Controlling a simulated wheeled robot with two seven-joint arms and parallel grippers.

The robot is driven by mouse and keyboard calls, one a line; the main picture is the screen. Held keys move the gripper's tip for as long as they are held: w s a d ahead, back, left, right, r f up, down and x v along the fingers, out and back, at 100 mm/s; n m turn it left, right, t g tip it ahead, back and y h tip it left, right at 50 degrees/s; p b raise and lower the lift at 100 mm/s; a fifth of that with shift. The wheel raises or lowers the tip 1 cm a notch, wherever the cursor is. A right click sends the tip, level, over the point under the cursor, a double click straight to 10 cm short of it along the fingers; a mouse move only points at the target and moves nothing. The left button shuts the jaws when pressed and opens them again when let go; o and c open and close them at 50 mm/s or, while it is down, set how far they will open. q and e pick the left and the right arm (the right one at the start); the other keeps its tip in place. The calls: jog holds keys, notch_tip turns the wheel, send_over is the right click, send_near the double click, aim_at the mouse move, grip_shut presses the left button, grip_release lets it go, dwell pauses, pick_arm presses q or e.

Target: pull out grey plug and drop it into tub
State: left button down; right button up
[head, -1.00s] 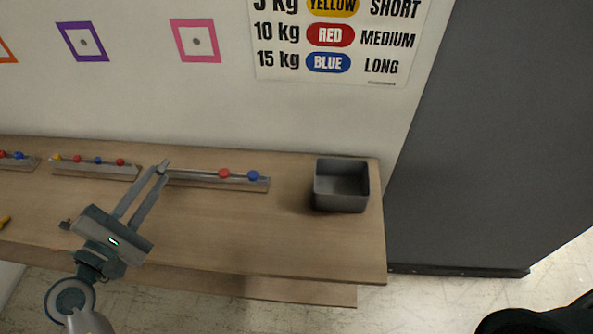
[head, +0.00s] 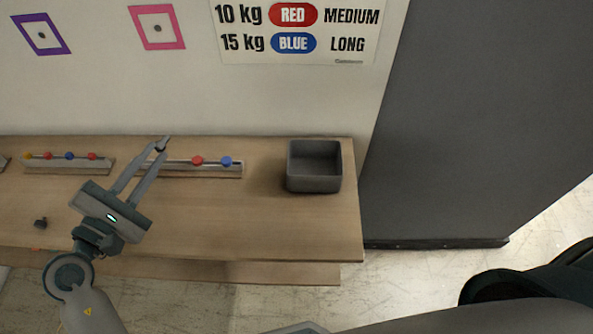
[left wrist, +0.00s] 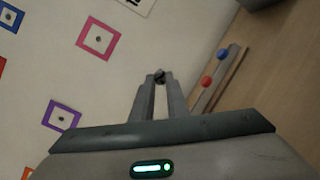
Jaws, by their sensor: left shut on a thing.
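My left gripper (head: 162,143) reaches up over the back of the wooden bench, its fingers nearly together at the tips. It is shut on a small dark grey piece, which I take to be the grey plug (left wrist: 159,75), between the fingertips in the left wrist view. The fingers hide much of the plug, and it looks clear of the wall. The grey tub (head: 315,184) stands open at the bench's right end, to the right of the gripper. Its visible inside looks empty. My right gripper is out of view.
A rail with red and blue beads (head: 190,170) lies behind the gripper, left of the tub. Another beaded rail (head: 65,168) is farther left. A small dark piece (head: 40,223) lies on the bench. Purple and pink frames (head: 157,27) are on the wall.

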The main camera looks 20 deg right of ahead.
pick_arm(q)
jog(key=d+r+m+g+h+p, duration=0.1)
jog(key=d+m+g+h, duration=0.1)
jog(key=d, duration=0.7)
jog(key=s+d+r+m+g+h+p, duration=0.1)
jog(key=d+r+m+g+h, duration=0.1)
jog(key=d+g, duration=0.3)
jog(key=s+d+r+m+g+h+p, duration=0.1)
jog(key=d+r+m+g+h, duration=0.1)
jog(key=d, duration=1.1)
jog(key=shift+r+m+g+h, duration=0.2)
jog(key=shift+m+g+h, duration=0.5)
jog(key=shift+m, duration=0.5)
jog(key=shift+s, duration=0.1)
jog(key=shift+f, duration=0.2)
notch_tip(320, 180, down, 6)
jog(key=b, duration=0.3)
jog(key=shift+r+b, duration=0.15)
jog(key=shift+b, duration=0.2)
